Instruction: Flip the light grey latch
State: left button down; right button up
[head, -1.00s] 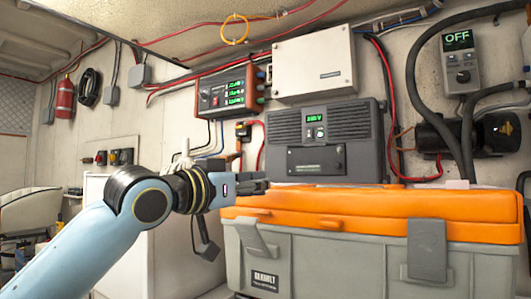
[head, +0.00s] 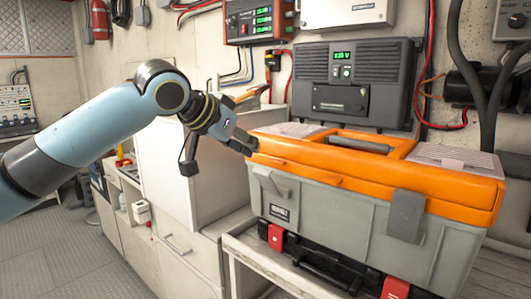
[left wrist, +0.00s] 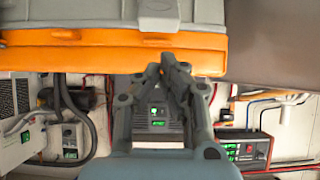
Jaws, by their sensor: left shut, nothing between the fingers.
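The grey toolbox (head: 340,222) has an orange lid (head: 370,172). The light grey latch (head: 270,183) is on its front near the left end, with its lower part standing out from the wall at a slant. A light grey latch-like piece (left wrist: 158,15) also shows at the top of the left wrist view. A darker grey latch (head: 406,216) lies flat on the right of the front. My left gripper (head: 248,146) is shut and empty at the lid's left end, above and left of the light grey latch; contact with the lid is unclear. My right gripper is out of view.
The toolbox stands on a pale bench (head: 250,250) with red clips (head: 276,236) at its base. A dark inverter panel (head: 345,85) is behind it. A white cabinet (head: 165,180) is to the left. Open floor (head: 70,245) lies at lower left.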

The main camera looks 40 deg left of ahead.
aim_at(274, 161)
pick_arm(q)
jog(key=x, duration=0.6)
jog(key=shift+p, duration=0.35)
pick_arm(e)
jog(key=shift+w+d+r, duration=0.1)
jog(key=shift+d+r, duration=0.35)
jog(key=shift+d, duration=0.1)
pick_arm(q)
jog(key=shift+w+f, duration=0.1)
